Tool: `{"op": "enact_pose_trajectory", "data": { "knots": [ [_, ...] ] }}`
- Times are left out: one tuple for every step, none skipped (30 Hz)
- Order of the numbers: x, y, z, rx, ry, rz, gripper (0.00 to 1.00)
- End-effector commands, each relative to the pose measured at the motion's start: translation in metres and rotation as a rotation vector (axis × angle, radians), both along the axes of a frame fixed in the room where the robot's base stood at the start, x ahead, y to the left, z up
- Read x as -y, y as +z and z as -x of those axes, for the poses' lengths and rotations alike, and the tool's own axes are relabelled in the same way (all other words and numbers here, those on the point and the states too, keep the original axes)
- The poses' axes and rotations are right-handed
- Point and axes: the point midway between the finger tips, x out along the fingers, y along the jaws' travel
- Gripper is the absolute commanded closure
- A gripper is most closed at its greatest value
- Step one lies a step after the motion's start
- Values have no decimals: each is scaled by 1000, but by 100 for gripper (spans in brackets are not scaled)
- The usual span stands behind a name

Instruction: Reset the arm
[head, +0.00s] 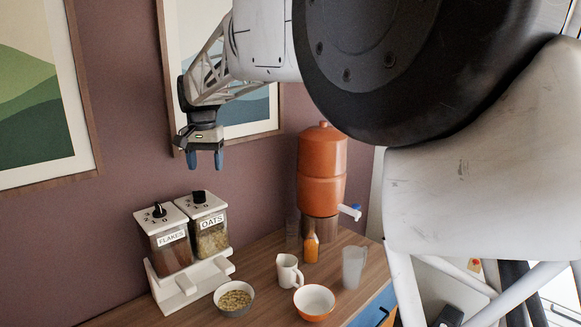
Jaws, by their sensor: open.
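My gripper (206,160) hangs in the air in front of the wall, above the counter and higher than the dispensers. Its two blue fingertips point down and stand apart, with nothing between them. It touches nothing that I can see. My arm reaches to it from the upper right, and its large near links cover much of the right side of the head view.
On the wooden counter (258,283) stand a dispenser marked FLAKES (167,245), one marked OATS (209,232), a filled bowl (233,298), an orange bowl (314,301), a white jug (288,270), a bottle (311,246), a clear cup (353,267) and an orange urn (322,170).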

Motion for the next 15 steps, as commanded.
{"op": "enact_pose_trajectory", "data": {
  "knots": [
    [13,4,4,5,-3,-3,36],
    [22,4,6,8,-4,-4,36],
    [33,6,10,11,-5,-6,36],
    [42,6,14,13,-4,-7,36],
    [51,7,17,16,-4,-8,36],
    [65,8,23,20,-5,-10,36],
    [74,9,27,25,-5,-11,36],
    [84,9,31,28,-5,-12,36],
    [98,10,37,32,-6,-14,36],
    [107,10,42,35,-6,-15,36],
    [117,10,47,39,-5,-15,36],
    [129,10,53,44,-6,-17,36],
    [139,10,59,47,-6,-17,36],
    [148,9,65,50,-6,-18,36],
    [160,9,72,55,-6,-19,36]
  ]
}}
